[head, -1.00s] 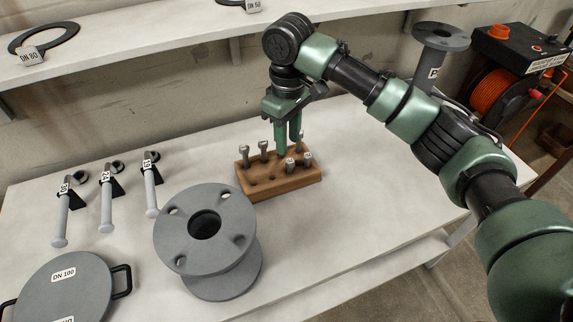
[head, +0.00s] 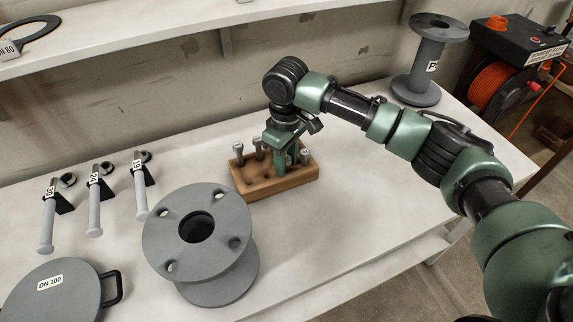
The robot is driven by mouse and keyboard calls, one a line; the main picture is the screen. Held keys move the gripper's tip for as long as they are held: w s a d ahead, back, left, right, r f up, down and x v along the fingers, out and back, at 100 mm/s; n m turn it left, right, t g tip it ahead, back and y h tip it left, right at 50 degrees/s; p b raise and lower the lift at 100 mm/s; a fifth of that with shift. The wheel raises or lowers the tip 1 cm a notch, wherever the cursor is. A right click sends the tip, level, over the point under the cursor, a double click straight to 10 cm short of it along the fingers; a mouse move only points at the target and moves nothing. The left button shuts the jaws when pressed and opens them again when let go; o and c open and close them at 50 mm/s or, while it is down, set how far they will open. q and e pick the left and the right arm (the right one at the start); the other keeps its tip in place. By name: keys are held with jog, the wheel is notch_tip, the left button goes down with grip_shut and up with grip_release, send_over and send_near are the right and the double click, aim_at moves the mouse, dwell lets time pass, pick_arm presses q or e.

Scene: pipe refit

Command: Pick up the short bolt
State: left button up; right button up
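The wooden bolt block (head: 285,184) stands on the bench with several grey bolts upright in its holes. Two bolts stand at its back left, a left one (head: 238,152) and one beside it (head: 257,147). Two bolt heads, one at the front (head: 290,159) and one at the right (head: 305,156), sit lower and look like shorter bolts. My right gripper (head: 284,165) points down at the block, its fingers low among the bolts on the right half. The fingers partly hide the bolts there, so a grip does not show clearly. My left gripper is out of view.
A grey flanged spool (head: 210,245) stands close in front of the block. Three wrenches (head: 96,200) lie on the left, with a DN 100 disc (head: 50,295) before them. Another flanged pipe (head: 428,65) stands at the back right. The bench right of the block is clear.

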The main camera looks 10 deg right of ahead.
grip_shut()
notch_tip(320, 180, up, 25)
jog(key=p, duration=0.7)
dwell(1.2)
jog(key=shift+f, duration=0.1)
